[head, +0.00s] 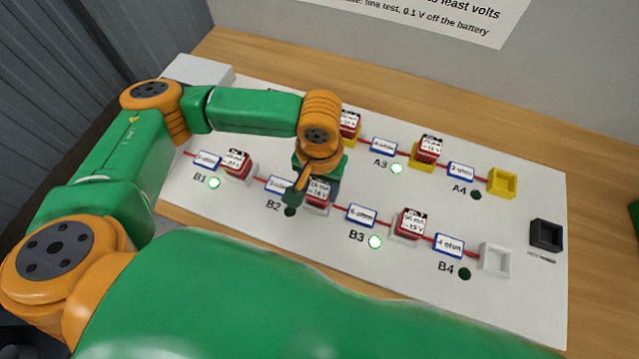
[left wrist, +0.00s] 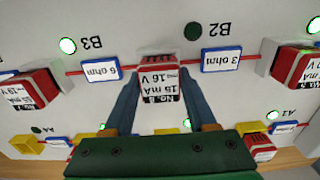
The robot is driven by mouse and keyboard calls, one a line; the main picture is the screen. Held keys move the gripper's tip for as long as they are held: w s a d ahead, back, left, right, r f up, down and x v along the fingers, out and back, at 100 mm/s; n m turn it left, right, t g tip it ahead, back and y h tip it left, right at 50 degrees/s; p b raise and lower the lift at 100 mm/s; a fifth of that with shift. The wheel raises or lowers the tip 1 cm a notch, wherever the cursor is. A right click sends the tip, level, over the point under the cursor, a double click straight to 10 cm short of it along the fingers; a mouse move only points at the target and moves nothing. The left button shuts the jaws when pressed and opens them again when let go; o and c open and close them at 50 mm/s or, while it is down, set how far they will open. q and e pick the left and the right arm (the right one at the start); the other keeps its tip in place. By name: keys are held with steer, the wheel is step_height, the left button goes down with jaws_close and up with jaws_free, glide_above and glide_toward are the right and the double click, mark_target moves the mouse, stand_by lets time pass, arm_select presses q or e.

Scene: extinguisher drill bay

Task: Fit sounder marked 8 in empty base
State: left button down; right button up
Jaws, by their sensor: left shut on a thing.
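A red and white sounder (head: 318,191) is at the B2 place on the white board. In the left wrist view its label (left wrist: 159,82) reads upside down as 15 mA, 16 V, with a number that looks like 8. My left gripper (left wrist: 160,97) is shut on this sounder, one finger on each side. In the head view the gripper (head: 306,188) partly hides it. A white base edge shows behind it; I cannot tell whether it is fully seated.
Other sounders stand at B1 (head: 238,164), B3 (head: 410,223) and A3 (head: 428,149). Blue-edged ohm blocks (head: 361,215) lie between them on red lines. Lamps B1, B3 and A3 glow; B2, A4 and B4 are dark. The white board (head: 540,310) is clear at its lower right.

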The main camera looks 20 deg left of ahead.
arm_select(q)
steer(key=shift+f, duration=0.1)
steer(key=shift+c, duration=0.6)
jaws_free()
steer(key=shift+o, duration=0.2)
steer(key=shift+o, duration=0.4)
step_height(320, 180, up, 5)
steer(key=p, duration=0.6)
steer(key=shift+r, duration=1.05)
